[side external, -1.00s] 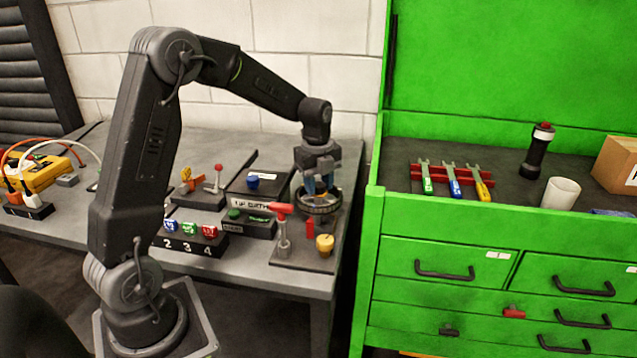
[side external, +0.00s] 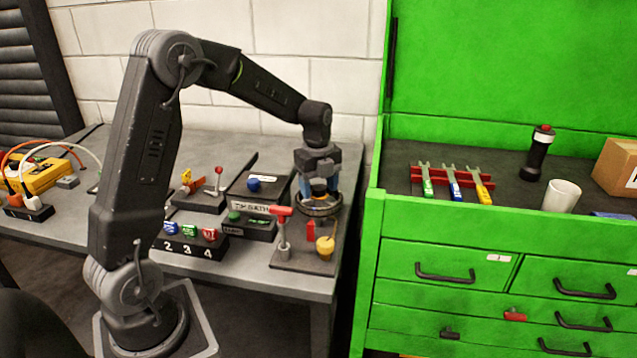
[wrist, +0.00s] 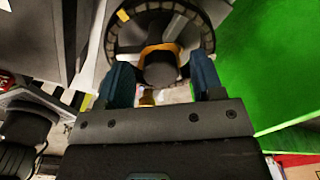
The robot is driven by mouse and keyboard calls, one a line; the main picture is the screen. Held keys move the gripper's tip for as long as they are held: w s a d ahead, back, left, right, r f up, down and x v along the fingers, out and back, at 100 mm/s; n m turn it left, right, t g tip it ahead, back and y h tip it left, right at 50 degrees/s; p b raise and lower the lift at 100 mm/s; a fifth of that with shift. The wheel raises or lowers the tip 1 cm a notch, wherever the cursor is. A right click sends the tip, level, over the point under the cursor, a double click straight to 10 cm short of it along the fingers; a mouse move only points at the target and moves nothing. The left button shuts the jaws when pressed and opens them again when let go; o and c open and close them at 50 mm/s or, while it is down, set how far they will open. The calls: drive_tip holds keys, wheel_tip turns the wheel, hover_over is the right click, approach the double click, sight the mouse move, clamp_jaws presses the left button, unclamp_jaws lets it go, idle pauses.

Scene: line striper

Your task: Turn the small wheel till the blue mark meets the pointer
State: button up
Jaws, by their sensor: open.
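The small wheel (side external: 319,208) has a dark, ribbed rim and stands at the right end of the grey bench. In the wrist view the wheel (wrist: 207,38) fills the top centre, with a yellow mark on its upper left rim. Its dark round hub (wrist: 160,70) has a yellow-orange band behind it. My gripper (side external: 319,193) is over the wheel, pointing down. In the wrist view its blue fingers stand apart on either side of the hub, with gaps visible. I cannot make out a blue mark or the pointer.
A red-handled lever (side external: 281,212) and a yellow knob (side external: 326,246) stand close in front of the wheel. A block with coloured buttons (side external: 190,246) is to the left. The green cabinet (side external: 450,225) rises close on the right, beyond a narrow gap.

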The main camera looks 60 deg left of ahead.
sight(317, 188)
wheel_tip(317, 188, up, 14)
drive_tip(key=shift+s, duration=0.2)
idle(0.6)
drive_tip(key=s+d+f+n+t, duration=0.1)
drive_tip(key=s+d+n+t, duration=0.1)
drive_tip(key=s+d+n, duration=0.6)
drive_tip(key=s+d+f+n+t, duration=0.1)
drive_tip(key=s+d+n+t, duration=0.2)
drive_tip(key=s+d+n, duration=0.5)
drive_tip(key=s+n, duration=0.3)
drive_tip(key=s, duration=0.2)
drive_tip(key=shift+s+d, duration=0.3)
drive_tip(key=shift+s, duration=0.05)
